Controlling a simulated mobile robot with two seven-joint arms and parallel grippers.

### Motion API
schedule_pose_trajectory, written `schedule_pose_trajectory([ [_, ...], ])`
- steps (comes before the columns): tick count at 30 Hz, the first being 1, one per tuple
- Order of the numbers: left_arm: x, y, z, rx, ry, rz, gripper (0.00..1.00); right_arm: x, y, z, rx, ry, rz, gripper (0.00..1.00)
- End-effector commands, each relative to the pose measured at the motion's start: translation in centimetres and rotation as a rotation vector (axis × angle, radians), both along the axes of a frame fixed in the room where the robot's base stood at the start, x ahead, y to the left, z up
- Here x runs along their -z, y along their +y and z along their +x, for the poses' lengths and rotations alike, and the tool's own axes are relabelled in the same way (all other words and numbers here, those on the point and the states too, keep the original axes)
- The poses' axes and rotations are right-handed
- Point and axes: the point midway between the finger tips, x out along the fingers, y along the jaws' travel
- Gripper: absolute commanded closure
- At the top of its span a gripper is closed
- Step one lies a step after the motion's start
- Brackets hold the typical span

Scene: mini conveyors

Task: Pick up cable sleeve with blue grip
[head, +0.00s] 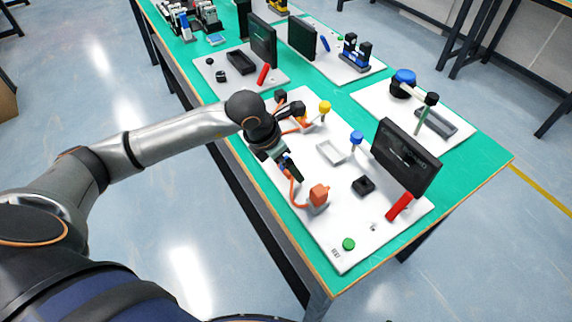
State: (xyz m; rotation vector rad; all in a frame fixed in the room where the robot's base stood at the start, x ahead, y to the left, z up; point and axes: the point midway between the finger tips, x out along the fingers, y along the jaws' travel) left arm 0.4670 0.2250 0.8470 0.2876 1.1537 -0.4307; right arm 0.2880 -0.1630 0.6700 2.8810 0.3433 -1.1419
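A small blue-topped piece (357,137) stands upright on the near white board (330,254), left of the dark panel. It may be the blue grip of the cable sleeve, but it is too small to be sure. My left gripper (289,168) is over the left part of this board, to the left of the blue piece and apart from it. Its fingers are dark and small, so I cannot tell whether they are open or shut. An orange cable (292,190) curves from beside the fingers to an orange block (319,194). My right gripper is not in view.
More equipped boards fill the green table (488,156) behind.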

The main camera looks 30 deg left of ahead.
Motion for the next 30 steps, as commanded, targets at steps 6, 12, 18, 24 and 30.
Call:
schedule_pose_trajectory([
  [6,0.06,0.01,0.04,0.000,0.000,0.001,0.01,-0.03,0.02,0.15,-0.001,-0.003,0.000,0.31],
  [12,0.04,0.02,0.03,0.000,0.000,0.001,0.24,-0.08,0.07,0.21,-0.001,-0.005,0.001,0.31],
  [18,0.01,0.03,0.03,-0.001,0.000,0.000,0.46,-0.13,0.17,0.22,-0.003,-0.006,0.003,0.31],
  [24,0.00,0.02,0.04,-0.001,0.000,0.000,0.69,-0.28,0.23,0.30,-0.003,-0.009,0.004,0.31],
  [30,-0.02,0.03,0.06,-0.001,-0.001,0.000,0.88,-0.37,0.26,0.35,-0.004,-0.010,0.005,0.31],
])
